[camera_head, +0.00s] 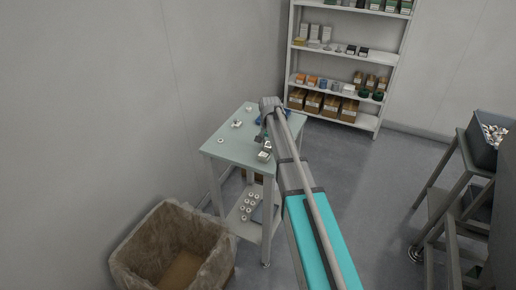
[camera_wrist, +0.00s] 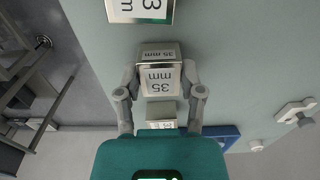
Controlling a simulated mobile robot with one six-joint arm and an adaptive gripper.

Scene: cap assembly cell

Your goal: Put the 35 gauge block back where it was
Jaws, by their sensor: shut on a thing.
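The 35 gauge block (camera_wrist: 160,82) is a metallic block with white faces marked "35 mm", seen in the wrist view. My gripper (camera_wrist: 159,75) is shut on it, one finger on each side. Whether the block touches the table (camera_wrist: 225,50) or hangs just above it, I cannot tell. In the head view my arm reaches over the small pale table (camera_head: 226,148), and the gripper and held block are too small or hidden to make out clearly.
Another block (camera_wrist: 140,8) with a partly visible "3" lies at the top edge of the wrist view. A smaller marked block (camera_wrist: 161,114) sits close to the held one. A blue item (camera_wrist: 226,134) and a grey-white part (camera_wrist: 295,111) are at the right. A lined bin (camera_head: 139,262) stands near the table.

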